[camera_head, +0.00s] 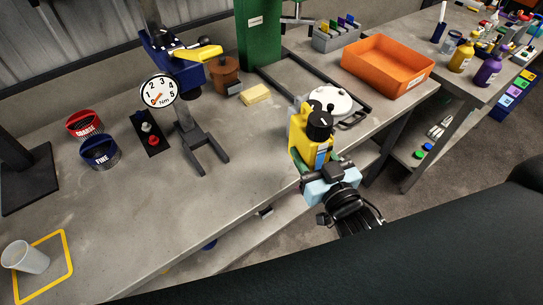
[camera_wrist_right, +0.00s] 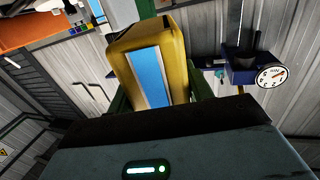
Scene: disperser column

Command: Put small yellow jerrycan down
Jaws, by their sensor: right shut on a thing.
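The small yellow jerrycan (camera_head: 298,140) has a black cap and a blue label. In the head view it is at the front edge of the grey workbench (camera_head: 240,185), in front of the white round lid. My right gripper (camera_head: 325,172) is shut on it from the front side. In the right wrist view the jerrycan (camera_wrist_right: 148,62) fills the upper middle, with its blue label facing the camera. I cannot tell whether its base touches the bench. My left gripper is not in view.
A dial gauge (camera_head: 158,91) on a dark stand is left of the jerrycan. A yellow block (camera_head: 256,94) lies behind it, and an orange tray (camera_head: 386,66) stands to the right. A cup (camera_head: 25,257) stands by a yellow square outline at the left. The front middle bench is clear.

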